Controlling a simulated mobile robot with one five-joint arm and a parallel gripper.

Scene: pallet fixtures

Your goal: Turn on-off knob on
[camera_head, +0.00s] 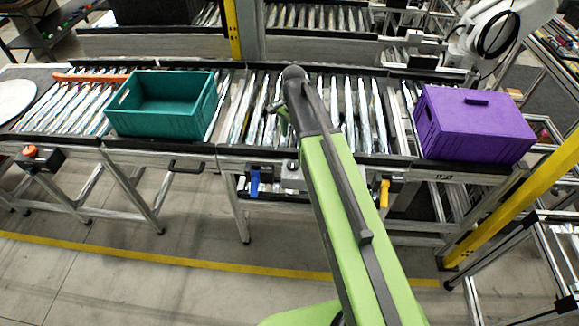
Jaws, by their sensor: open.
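A blue handle (254,183) hangs under the front edge of the conveyor, left of my arm. A yellow handle (384,193) hangs at the same edge, right of my arm. An orange-red knob (30,151) sits on a black box at the far left. No label tells which is the on-off knob. My green arm reaches over the conveyor. A small part of my gripper (281,112) shows beside the arm's far end, above the rollers and apart from all three. The jaws are open and look empty; most of the gripper is hidden by the arm.
A teal crate (160,122) stands on the rollers at left, a purple closed crate (478,135) at right. A yellow post (540,200) stands at the right. A black pull handle (186,165) sticks out in front. The floor (150,285) at front left is clear.

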